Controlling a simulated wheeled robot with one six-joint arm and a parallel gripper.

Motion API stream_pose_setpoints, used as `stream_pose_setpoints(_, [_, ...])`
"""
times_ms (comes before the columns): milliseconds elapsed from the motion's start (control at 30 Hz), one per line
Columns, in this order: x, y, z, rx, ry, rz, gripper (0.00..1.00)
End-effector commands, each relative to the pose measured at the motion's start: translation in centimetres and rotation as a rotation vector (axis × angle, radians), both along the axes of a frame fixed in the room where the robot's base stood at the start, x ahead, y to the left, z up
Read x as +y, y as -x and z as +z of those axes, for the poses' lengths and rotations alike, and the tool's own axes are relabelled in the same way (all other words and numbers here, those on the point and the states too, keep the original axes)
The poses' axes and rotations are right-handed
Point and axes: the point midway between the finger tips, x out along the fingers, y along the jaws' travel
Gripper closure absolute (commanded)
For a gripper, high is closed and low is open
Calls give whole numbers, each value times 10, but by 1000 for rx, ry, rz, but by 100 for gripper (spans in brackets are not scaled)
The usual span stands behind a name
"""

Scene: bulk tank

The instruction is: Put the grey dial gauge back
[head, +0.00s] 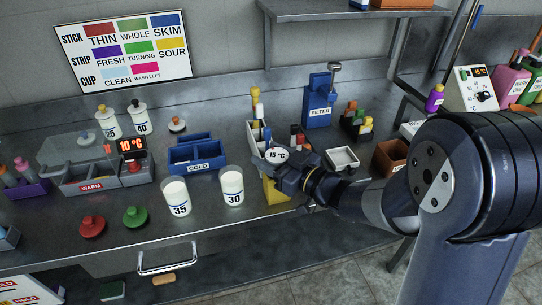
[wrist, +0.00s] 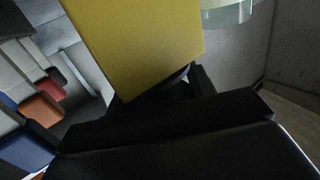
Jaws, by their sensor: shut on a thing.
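A round white dial face marked 15 °C, which I take to be the grey dial gauge (head: 277,155), shows at the tips of my gripper (head: 285,176) in the head view. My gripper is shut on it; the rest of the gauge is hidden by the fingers. A yellow block (head: 274,192) stands just below the gripper, right of the 30 cup. In the wrist view the yellow block (wrist: 140,45) fills the space beyond my gripper (wrist: 160,95). I cannot tell whether they touch, and the gauge cannot be made out there.
Milk cups marked 35 (head: 176,196) and 30 (head: 232,186) stand left of the gripper. Behind are a blue COLD rack (head: 197,157), a pale holder with sticks (head: 253,138) and a blue FILTER stand (head: 319,105). A white tray (head: 342,159) and brown box (head: 390,157) lie right.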

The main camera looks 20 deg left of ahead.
Motion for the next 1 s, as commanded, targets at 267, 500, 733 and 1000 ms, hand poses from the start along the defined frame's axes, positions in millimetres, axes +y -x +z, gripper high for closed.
stream_pose_setpoints(267, [0, 0, -3, 0, 0, 0, 41])
stream_pose_setpoints(500, [0, 0, -2, 0, 0, 0, 27])
stream_pose_setpoints(733, [0, 0, 0, 0, 0, 0, 27])
stream_pose_setpoints(1000, [-40, 16, 0, -1, 0, -6, 27])
